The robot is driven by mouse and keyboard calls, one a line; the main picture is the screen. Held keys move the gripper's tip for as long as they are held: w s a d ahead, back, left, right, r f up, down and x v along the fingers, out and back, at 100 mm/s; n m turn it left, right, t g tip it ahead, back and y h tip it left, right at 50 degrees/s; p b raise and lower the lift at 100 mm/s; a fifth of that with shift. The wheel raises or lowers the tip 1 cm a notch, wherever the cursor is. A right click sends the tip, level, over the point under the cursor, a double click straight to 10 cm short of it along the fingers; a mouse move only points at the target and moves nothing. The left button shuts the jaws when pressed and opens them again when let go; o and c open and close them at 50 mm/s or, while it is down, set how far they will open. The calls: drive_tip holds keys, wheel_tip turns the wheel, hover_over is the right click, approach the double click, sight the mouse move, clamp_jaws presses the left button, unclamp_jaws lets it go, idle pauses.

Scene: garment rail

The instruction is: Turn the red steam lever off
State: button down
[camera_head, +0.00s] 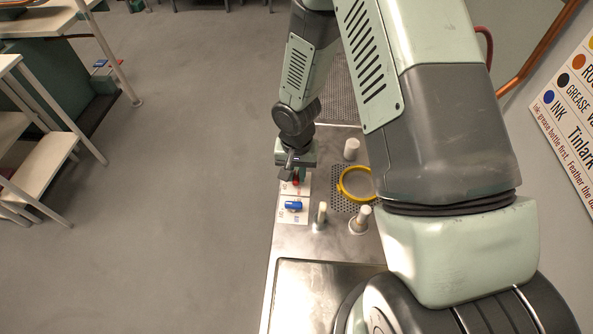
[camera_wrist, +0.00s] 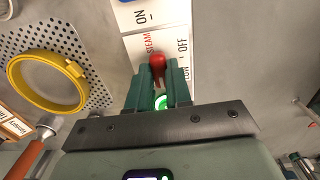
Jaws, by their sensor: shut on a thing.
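The red steam lever (camera_wrist: 157,61) has a rounded knob and stands between the two green fingers of my gripper (camera_wrist: 159,74) in the wrist view. The fingers are shut on it, and its lower part is partly hidden between them. I cannot tell which mark the lever points to. In the head view my gripper (camera_head: 296,174) reaches down over the plate, and only a little of the red lever (camera_head: 296,181) shows below it. A green glowing ring (camera_wrist: 162,102) shows between the fingers.
A blue lever (camera_head: 293,206) sits on a neighbouring white plate. A yellow ring (camera_head: 357,183) lies on a perforated panel to the right. Several white-topped posts, one a white cylinder (camera_head: 351,149), stand nearby. The metal counter (camera_head: 290,246) ends at the left above open floor.

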drive_tip(key=shift+n, duration=0.3)
drive_tip(key=n, duration=0.3)
drive_tip(key=shift+n, duration=0.4)
drive_tip(key=n, duration=0.4)
drive_tip(key=shift+n, duration=0.3)
drive_tip(key=n, duration=0.8)
drive_tip(key=shift+n, duration=0.6)
drive_tip(key=c, duration=1)
unclamp_jaws()
drive_tip(key=shift+c, duration=0.2)
